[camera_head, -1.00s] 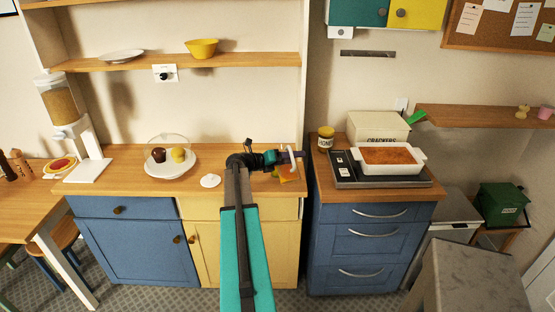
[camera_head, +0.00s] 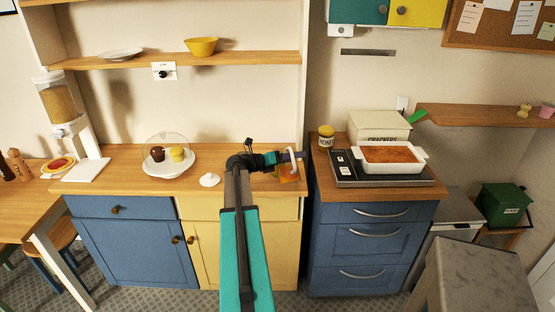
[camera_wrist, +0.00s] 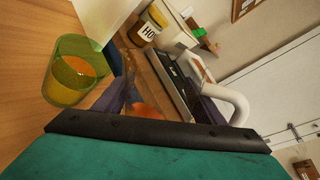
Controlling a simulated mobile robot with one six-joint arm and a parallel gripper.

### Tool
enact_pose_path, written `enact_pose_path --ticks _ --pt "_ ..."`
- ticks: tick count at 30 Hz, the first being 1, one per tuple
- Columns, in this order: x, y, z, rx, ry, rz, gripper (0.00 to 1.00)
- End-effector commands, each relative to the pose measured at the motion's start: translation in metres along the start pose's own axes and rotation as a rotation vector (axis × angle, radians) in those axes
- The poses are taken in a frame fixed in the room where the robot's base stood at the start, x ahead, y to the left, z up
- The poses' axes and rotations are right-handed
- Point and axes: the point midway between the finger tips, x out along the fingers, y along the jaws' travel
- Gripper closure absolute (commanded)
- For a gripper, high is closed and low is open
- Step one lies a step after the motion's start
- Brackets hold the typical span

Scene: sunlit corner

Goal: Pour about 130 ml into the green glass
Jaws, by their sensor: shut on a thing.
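The green glass (camera_wrist: 68,88) is see-through and stands on the wooden counter at the left of the wrist view, with orange liquid in it. My gripper (camera_head: 284,156) is shut on a vessel with a white handle (camera_wrist: 232,98); the handle also shows in the head view (camera_head: 293,161). Orange shows between my fingers in the wrist view, low in the middle. The wrist view is rolled over, so the held vessel seems tilted. Its rim and any stream are hidden or too small to tell. In the head view, my gripper largely hides the glass.
A white round lid-like thing (camera_head: 209,180) lies left of my gripper. A domed cake plate (camera_head: 168,168) stands further left. Across a gap on the right stand a honey jar (camera_head: 326,137), a crackers box (camera_head: 376,126) and a white baking dish (camera_head: 364,165) on a dark tray.

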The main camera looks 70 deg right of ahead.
Motion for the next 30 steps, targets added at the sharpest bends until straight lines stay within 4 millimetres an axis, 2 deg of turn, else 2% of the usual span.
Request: enact_pose_path --ticks 20,30 --pt "0.001 0.002 -0.024 0.205 -0.069 -0.001 0.77" --pt "-0.002 -0.006 -0.029 0.327 -0.109 -0.001 0.77"
